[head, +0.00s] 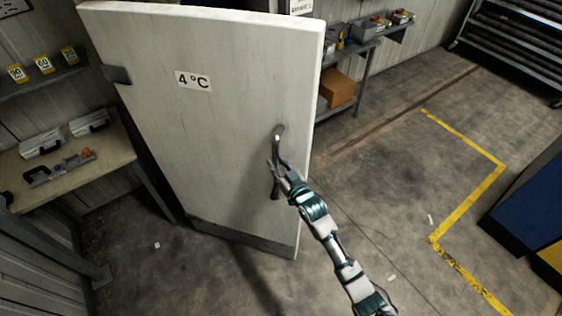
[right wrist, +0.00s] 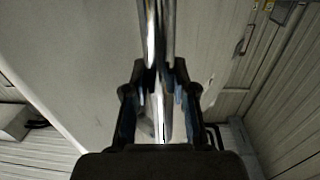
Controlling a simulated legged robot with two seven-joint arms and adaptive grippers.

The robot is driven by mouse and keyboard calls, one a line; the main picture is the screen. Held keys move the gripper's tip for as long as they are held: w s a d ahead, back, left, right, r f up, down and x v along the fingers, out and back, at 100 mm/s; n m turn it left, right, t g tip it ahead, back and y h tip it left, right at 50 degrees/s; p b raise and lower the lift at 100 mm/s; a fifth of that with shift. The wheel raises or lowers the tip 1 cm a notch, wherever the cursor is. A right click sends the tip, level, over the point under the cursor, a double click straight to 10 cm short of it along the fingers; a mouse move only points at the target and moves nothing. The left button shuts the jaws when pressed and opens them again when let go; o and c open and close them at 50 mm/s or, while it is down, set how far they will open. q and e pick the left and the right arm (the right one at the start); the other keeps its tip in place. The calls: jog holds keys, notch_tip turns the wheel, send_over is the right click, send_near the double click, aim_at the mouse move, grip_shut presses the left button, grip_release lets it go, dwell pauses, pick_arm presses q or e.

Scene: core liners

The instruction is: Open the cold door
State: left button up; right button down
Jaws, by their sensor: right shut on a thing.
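The cold door (head: 170,135) is a tall pale slab with a "4 °C" label (head: 193,81) and a dark strip along its bottom. It stands swung out at an angle, with its free edge towards the right. A curved metal handle (head: 279,140) is fixed near that edge. My right gripper (head: 278,176) is at the lower part of the handle. In the right wrist view the two fingers (right wrist: 160,90) are shut around the shiny handle bar (right wrist: 158,35), with the door surface (right wrist: 85,70) behind. My left gripper is not in view.
A workbench (head: 112,150) with cases stands at the left, below a shelf (head: 40,78) with yellow-labelled items. Behind the door are a metal shelf and a cardboard box (head: 336,88). A blue block (head: 530,205) is at the right.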

jog(key=shift+a+r, duration=0.1)
jog(key=shift+r, duration=0.2)
jog(key=c, duration=0.9)
grip_release()
jog(key=shift+a+f, duration=0.1)
jog(key=shift+a, duration=0.05)
jog(key=shift+f, duration=0.15)
jog(key=shift+d, duration=0.25)
